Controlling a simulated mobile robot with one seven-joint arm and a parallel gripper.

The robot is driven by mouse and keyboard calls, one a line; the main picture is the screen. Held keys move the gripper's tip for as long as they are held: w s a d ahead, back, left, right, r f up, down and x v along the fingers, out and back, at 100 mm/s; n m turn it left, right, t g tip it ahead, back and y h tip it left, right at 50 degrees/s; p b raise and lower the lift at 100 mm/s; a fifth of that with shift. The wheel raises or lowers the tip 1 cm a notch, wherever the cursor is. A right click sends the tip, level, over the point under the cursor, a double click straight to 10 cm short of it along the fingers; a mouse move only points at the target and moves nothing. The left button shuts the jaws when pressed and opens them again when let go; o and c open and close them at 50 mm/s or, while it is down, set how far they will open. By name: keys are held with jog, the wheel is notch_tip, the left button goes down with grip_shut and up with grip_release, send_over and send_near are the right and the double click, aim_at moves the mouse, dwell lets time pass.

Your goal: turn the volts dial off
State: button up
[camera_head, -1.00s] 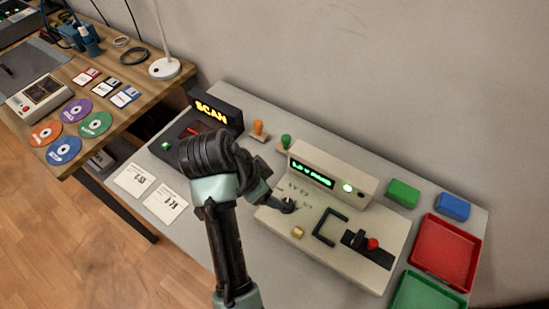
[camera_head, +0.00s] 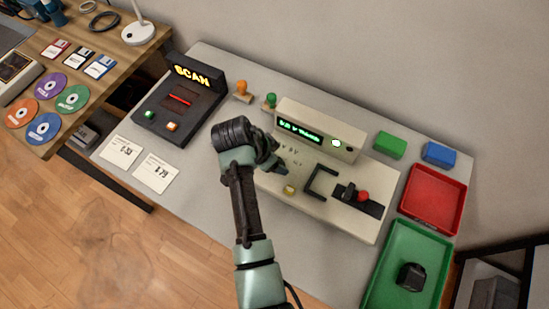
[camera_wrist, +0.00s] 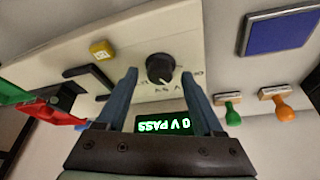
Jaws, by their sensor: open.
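The volts dial (camera_wrist: 160,68) is a round black knob with a light pointer mark on the cream tester (camera_wrist: 60,60). In the wrist view it lies between the tips of my open gripper (camera_wrist: 159,76), one finger on each side. I cannot tell whether the fingers touch it. The tester's green display (camera_wrist: 163,123) appears upside down there and reads "0 V PASS".
A yellow button (camera_head: 289,190), a black bracket (camera_head: 320,182) and a red-knobbed lever (camera_head: 362,196) are on the tester. A scanner (camera_head: 180,98) and two stamps stand left. Red (camera_head: 432,200) and green (camera_head: 377,270) trays stand right.

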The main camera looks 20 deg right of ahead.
jog(key=shift+d+f, duration=0.1)
grip_shut()
dwell(0.3)
jog(key=shift+p, duration=0.3)
jog(key=n+p, duration=0.1)
jog(key=n, duration=0.1)
jog(key=n+t+p, duration=0.1)
jog(key=p, duration=0.1)
jog(key=shift+s+r+n+y, duration=0.2)
jog(key=shift+n+y, duration=0.1)
jog(key=shift+n, duration=0.1)
jog(key=n+t+p, duration=0.1)
jog(key=n, duration=0.1)
jog(key=n+y+p, duration=0.1)
jog(key=n+p, duration=0.1)
jog(key=n, duration=0.1)
jog(key=shift+d+f+t, duration=0.15)
jog(key=shift+d+t, duration=0.05)
jog(key=shift+t, duration=0.2)
jog(key=shift+n+y, duration=0.3)
jog(key=shift+n, duration=0.1)
grip_release()
